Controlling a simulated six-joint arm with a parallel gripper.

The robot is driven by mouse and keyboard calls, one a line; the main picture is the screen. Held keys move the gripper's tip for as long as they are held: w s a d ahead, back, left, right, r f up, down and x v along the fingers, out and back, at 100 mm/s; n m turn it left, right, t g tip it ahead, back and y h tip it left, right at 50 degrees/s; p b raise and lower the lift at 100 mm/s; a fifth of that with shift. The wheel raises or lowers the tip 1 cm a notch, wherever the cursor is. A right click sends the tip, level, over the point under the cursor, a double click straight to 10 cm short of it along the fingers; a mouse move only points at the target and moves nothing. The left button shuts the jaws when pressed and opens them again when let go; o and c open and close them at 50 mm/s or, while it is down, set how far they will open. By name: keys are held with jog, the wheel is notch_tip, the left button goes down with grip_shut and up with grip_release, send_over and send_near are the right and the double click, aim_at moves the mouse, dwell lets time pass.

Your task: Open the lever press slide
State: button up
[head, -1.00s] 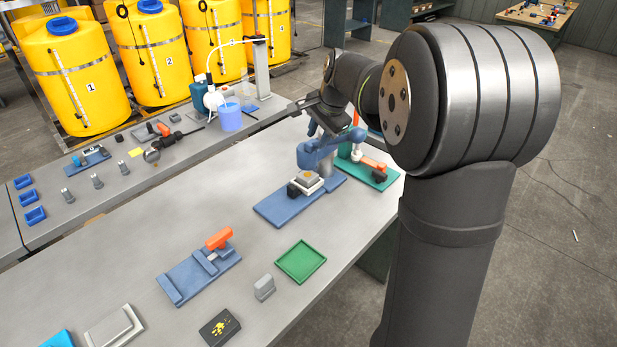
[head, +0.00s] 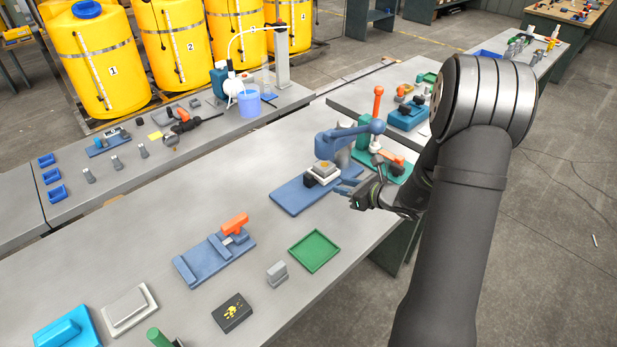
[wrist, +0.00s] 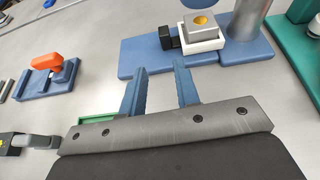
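The lever press has a blue base (head: 290,198), a grey column and a blue lever arm (head: 345,137) above. Its slide is a white tray (head: 322,180) with a black knob (head: 311,181) at its front left, holding a grey block with a yellow spot (head: 325,166). In the wrist view the white slide (wrist: 205,46) and black knob (wrist: 165,38) lie beyond my fingertips. My gripper (head: 343,184) is beside the press on its right. In the wrist view my gripper (wrist: 158,72) is open, its two blue fingers apart with nothing between them.
A blue fixture with an orange handle (head: 235,223), a green tray (head: 314,262), a grey block (head: 277,273) and a black box (head: 232,312) stand on the near bench. A green-based device with an orange handle (head: 391,156) stands close behind the press. Bare bench lies left of the press.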

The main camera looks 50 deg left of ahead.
aim_at(311, 177)
jog(key=x, duration=1.7)
jog(key=shift+w+a+f, duration=0.1)
jog(key=shift+w+f, duration=0.15)
grip_shut()
